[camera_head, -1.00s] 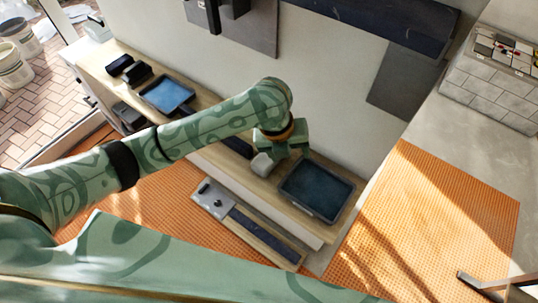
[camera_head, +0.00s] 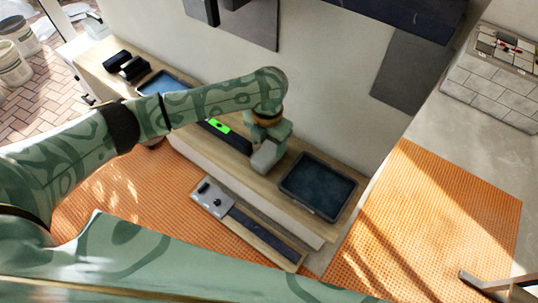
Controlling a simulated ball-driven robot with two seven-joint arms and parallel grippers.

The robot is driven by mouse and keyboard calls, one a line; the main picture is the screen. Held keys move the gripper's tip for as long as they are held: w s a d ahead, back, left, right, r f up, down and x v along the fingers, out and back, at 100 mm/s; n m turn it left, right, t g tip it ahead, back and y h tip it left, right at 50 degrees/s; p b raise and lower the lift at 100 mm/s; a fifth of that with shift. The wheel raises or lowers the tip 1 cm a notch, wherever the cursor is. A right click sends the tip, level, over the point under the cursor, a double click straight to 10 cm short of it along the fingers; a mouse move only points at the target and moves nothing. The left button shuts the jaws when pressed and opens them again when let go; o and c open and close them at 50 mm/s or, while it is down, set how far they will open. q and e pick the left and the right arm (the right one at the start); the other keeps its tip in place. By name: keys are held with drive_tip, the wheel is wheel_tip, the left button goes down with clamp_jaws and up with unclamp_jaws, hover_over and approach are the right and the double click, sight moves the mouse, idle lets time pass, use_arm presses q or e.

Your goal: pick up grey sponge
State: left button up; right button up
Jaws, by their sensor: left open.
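My left arm reaches in from the left over the wooden bench (camera_head: 305,222). My left gripper (camera_head: 263,163) points down at the bench, just left of the right-hand dark blue tray (camera_head: 318,187). Its jaws are open, but the fingertips are too small and turned away to make out clearly. I cannot pick out the grey sponge for certain; it may be hidden behind my arm or gripper. My right gripper is not in view.
A dark strip with a bright green patch (camera_head: 218,126) lies on the bench. A second blue tray (camera_head: 160,83) and black blocks (camera_head: 133,70) are at the left end. A grey plate with dark knobs (camera_head: 212,197) sits on a low board in front. The orange mat (camera_head: 425,215) is clear.

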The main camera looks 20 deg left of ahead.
sight(268, 151)
use_arm(q)
drive_tip(key=f, duration=0.1)
drive_tip(key=f+b, duration=0.1)
drive_tip(key=f, duration=0.3)
drive_tip(key=shift+w+f, duration=0.1)
drive_tip(key=shift+w, duration=0.2)
drive_tip(key=c, duration=0.7)
drive_tip(key=shift+c, duration=0.2)
